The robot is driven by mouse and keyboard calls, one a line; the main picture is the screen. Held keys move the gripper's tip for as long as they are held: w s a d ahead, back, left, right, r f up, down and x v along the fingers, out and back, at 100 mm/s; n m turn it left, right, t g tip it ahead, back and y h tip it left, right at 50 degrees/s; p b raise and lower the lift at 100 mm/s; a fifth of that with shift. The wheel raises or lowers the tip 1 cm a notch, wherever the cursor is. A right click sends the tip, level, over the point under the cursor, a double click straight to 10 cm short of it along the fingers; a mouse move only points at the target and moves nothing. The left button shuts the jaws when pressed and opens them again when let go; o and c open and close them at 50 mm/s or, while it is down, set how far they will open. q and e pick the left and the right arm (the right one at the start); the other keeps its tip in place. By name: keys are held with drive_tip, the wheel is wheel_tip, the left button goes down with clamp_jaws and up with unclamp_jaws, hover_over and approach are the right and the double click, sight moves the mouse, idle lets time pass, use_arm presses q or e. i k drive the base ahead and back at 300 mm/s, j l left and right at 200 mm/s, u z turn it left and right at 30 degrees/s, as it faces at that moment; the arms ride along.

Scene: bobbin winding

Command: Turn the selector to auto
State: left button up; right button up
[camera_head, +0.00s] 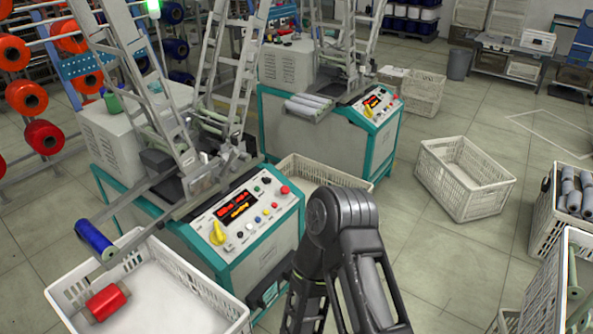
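The nearer winding machine has a white sloped control panel (247,216) with a red digital display. A yellow selector knob (217,234) sits at the panel's lower left, with small coloured buttons to its right. The knob's setting and labels are too small to read. A dark arm of mine rises from the bottom edge and bends just right of this panel, apart from the knob in the picture. I cannot make out either gripper in this view. Nothing covers the knob.
A second winding machine (318,135) with its own yellow knob (369,109) stands behind. A white crate (190,281) with a red bobbin (107,301) is at the lower left. A blue bobbin (95,240) sits above its edge. Another crate (465,178) stands on the right floor.

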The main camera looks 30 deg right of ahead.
sight(266, 180)
drive_tip(key=l+u, duration=0.3)
drive_tip(key=l, duration=0.15)
drive_tip(key=l+u, duration=0.3)
drive_tip(key=l, duration=0.15)
drive_tip(key=k+l+u, duration=0.1)
drive_tip(key=l+u, duration=0.2)
drive_tip(key=l, duration=0.15)
drive_tip(key=k+l+u, duration=0.15)
drive_tip(key=l+u, duration=0.5)
drive_tip(key=l, duration=0.3)
drive_tip(key=l+u, duration=0.3)
drive_tip(key=l, duration=0.45)
drive_tip(key=i+l+z, duration=0.1)
drive_tip(key=z, duration=0.4)
drive_tip(key=i+l+z, duration=0.1)
drive_tip(key=l+z, duration=0.2)
drive_tip(key=z, duration=0.65)
drive_tip(key=i+z, duration=0.15)
drive_tip(key=z, duration=0.8)
drive_tip(key=i+z, duration=0.15)
drive_tip(key=z, duration=0.3)
